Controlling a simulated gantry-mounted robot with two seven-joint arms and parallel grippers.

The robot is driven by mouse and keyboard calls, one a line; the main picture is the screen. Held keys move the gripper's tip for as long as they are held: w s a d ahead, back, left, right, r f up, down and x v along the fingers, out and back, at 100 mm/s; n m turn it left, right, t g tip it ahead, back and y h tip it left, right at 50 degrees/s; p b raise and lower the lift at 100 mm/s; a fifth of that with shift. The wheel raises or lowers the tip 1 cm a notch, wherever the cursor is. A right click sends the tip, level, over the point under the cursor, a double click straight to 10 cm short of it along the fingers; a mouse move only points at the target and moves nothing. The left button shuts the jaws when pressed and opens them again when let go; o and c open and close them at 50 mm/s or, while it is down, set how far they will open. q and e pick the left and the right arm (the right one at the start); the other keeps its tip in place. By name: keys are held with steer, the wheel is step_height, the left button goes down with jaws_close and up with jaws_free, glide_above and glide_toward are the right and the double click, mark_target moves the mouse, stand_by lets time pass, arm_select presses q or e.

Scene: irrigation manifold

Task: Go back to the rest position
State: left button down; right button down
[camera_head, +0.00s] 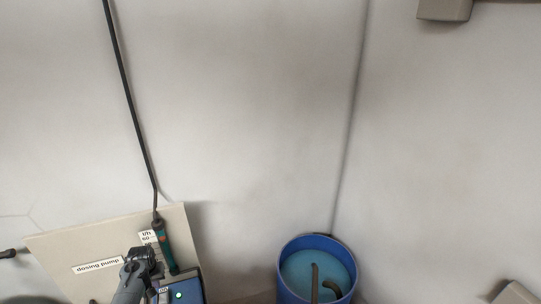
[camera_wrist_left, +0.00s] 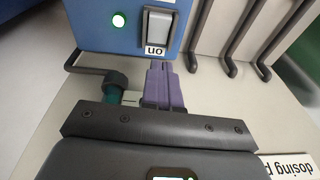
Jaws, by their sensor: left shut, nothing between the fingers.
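My left gripper (camera_head: 155,271) is in front of the dosing pump panel (camera_head: 62,245) at the lower left of the head view. In the left wrist view its two purple fingers (camera_wrist_left: 162,84) are pressed together, with nothing between them. Their tips are just below the grey rocker switch (camera_wrist_left: 156,27) on the blue pump box (camera_wrist_left: 103,30), close to its "on" label; I cannot tell whether they touch. A green light glows on the box, which also shows in the head view (camera_head: 187,291). My right gripper is not in view.
A green tube (camera_head: 166,250) with a dark pipe (camera_head: 129,90) above it stands beside the gripper. A blue barrel (camera_head: 318,243) holds bluish liquid and dark pipes at the bottom centre. Dark bent rods (camera_wrist_left: 236,35) line the panel. The wall between is bare.

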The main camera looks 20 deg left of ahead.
arm_select(q)
steer(key=s+d+r+m+t+y, duration=0.1)
steer(key=s+d+m, duration=0.4)
steer(key=d, duration=0.6)
steer(key=s+d+r+m, duration=0.15)
steer(key=s+d, duration=0.45)
steer(key=d, duration=0.6)
steer(key=s+d+r+m+h, duration=0.1)
steer(key=s+d+r+m, duration=0.1)
steer(key=s+d+r, duration=0.2)
steer(key=s+d+r+m+t+h, duration=0.1)
steer(key=s+d+r, duration=0.4)
steer(key=s+d, duration=0.4)
steer(key=d, duration=0.3)
steer(key=shift+s+d+r+m+h, duration=0.2)
steer(key=shift+s+d+m+h, duration=0.05)
steer(key=shift+s+m+h, duration=0.15)
